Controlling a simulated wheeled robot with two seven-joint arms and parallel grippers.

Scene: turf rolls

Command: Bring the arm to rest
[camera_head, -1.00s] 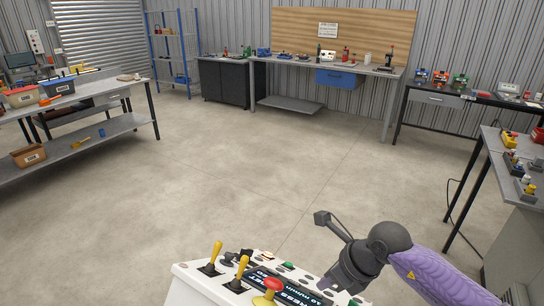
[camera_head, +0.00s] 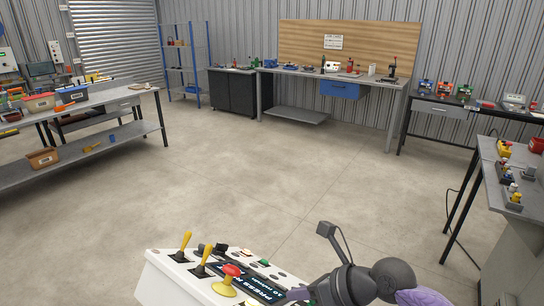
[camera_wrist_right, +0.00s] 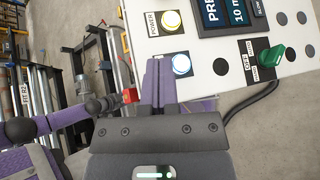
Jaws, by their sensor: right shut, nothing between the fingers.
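My right gripper (camera_wrist_right: 158,62) is shut and empty in the wrist view. Its fingertips lie over the near edge of a white control panel (camera_wrist_right: 205,84), close to a blue-ringed lit button (camera_wrist_right: 181,64); I cannot tell whether they touch. In the head view my right arm comes in from the lower right, its grey wrist (camera_head: 348,286) at the bottom edge beside the panel (camera_head: 165,272). The fingers there are low and hard to make out. My left gripper is out of view.
The panel carries yellow levers (camera_head: 183,245), a red mushroom button (camera_head: 231,270), a dark screen (camera_wrist_right: 226,14) and a green switch (camera_wrist_right: 272,56). Benches stand at the left (camera_head: 118,104), back (camera_head: 300,74) and right (camera_head: 494,163). The floor (camera_head: 250,180) between them is clear.

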